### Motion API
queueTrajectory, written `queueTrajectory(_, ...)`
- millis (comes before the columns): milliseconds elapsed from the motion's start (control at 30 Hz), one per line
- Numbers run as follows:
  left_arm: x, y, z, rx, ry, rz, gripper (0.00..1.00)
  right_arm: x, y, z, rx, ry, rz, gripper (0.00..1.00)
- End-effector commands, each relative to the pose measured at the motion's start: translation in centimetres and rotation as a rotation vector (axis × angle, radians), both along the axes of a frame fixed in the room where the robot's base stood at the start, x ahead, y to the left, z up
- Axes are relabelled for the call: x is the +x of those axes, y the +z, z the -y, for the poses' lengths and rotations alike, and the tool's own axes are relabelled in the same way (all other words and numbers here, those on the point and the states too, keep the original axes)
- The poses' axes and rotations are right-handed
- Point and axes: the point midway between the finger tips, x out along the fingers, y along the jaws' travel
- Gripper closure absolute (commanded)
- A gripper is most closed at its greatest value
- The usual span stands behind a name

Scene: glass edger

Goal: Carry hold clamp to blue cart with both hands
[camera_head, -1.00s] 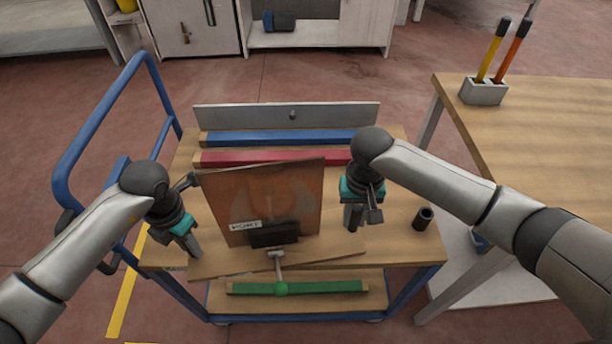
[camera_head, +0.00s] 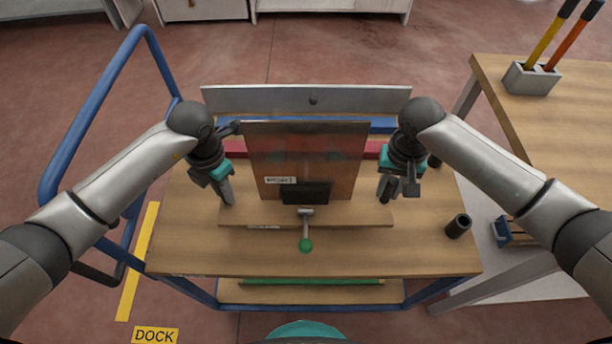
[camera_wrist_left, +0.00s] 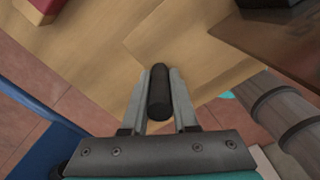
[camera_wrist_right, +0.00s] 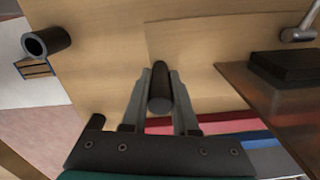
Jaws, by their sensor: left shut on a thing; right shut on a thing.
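The hold clamp is a wooden base board (camera_head: 350,214) with an upright reddish-brown panel (camera_head: 305,155), a black pad (camera_head: 306,194) and a lever with a green knob (camera_head: 306,246). It is level over the wooden top of the blue cart (camera_head: 200,258); I cannot tell whether it touches. My left gripper (camera_head: 228,200) is shut on a dark handle (camera_wrist_left: 158,95) at the clamp's left end. My right gripper (camera_head: 384,198) is shut on a dark handle (camera_wrist_right: 160,90) at its right end.
A green bar (camera_head: 310,282) is on the lower shelf. A wooden table (camera_head: 560,125) stands right. The cart's front strip is clear.

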Motion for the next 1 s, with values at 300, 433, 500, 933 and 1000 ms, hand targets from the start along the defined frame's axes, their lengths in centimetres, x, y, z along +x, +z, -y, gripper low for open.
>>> queueTrajectory(300,0.1,0.2,0.2,-0.005,-0.002,0.004,1.0,0.1,0.2,-0.2,0.005,0.002,0.003,1.0)
queueTrajectory(433,0.1,0.0,0.2,-0.005,-0.002,0.004,1.0,0.1,0.1,-0.2,0.005,0.002,0.003,1.0)
queueTrajectory(500,0.1,-0.1,0.2,-0.006,-0.002,0.005,1.0,0.1,-0.1,-0.2,0.005,0.002,0.003,1.0)
queueTrajectory(933,0.1,-1.5,0.2,-0.006,-0.002,0.005,1.0,0.1,-1.5,-0.2,0.005,0.002,0.003,1.0)
queueTrajectory(1000,0.1,-1.8,0.2,-0.006,-0.002,0.005,1.0,0.1,-1.8,-0.2,0.005,0.002,0.003,1.0)
